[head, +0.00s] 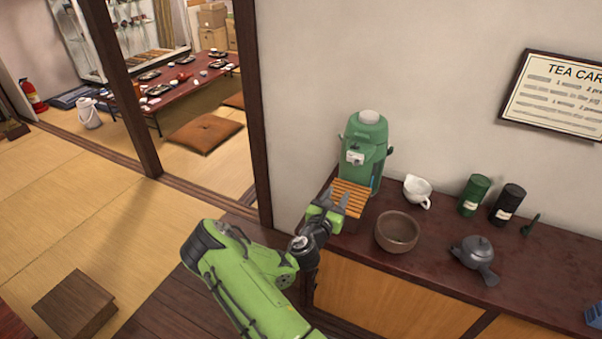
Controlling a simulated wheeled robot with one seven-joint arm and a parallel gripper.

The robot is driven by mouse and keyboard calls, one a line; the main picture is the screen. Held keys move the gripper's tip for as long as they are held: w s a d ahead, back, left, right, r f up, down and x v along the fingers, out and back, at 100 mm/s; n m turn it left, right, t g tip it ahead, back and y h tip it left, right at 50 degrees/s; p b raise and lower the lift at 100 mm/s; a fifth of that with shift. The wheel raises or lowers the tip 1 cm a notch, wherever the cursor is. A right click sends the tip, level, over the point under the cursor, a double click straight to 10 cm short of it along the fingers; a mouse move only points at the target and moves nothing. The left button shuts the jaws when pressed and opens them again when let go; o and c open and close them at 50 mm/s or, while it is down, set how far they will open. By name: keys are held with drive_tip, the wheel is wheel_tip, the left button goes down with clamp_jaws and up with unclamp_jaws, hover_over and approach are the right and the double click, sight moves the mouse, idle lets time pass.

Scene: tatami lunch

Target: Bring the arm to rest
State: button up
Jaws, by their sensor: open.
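My green arm reaches up from the bottom of the head view toward the left end of the dark counter (450,254). My gripper (340,197) is open, its dark fingers over or beside a slatted wooden stand (352,191). I see nothing held between the fingers. A green dispenser (363,150) stands upright just behind the stand, close to the fingertips. Whether the fingers touch the stand cannot be told. Part of the stand is hidden by my gripper.
On the counter are a brown bowl (397,231), a white pitcher (417,191), a green canister (474,195), a black canister (508,204) and a grey teapot (476,252). A dark post (251,110) stands left of the counter. A wooden step (75,305) lies lower left; open tatami (60,200) lies beyond.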

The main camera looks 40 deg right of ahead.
drive_tip(key=s+a+r+m+y, duration=0.5)
drive_tip(key=s+a+m, duration=0.1)
drive_tip(key=a, duration=0.6)
drive_tip(key=s+a+r+m+y, duration=0.6)
drive_tip(key=a+m, duration=0.2)
drive_tip(key=a, duration=0.4)
drive_tip(key=s+a+r+m+y, duration=0.5)
drive_tip(key=a+m, duration=0.3)
drive_tip(key=a, duration=0.4)
drive_tip(key=shift+s+a+r+g+y, duration=0.3)
drive_tip(key=shift+s+g+y, duration=0.1)
drive_tip(key=shift+s, duration=0.2)
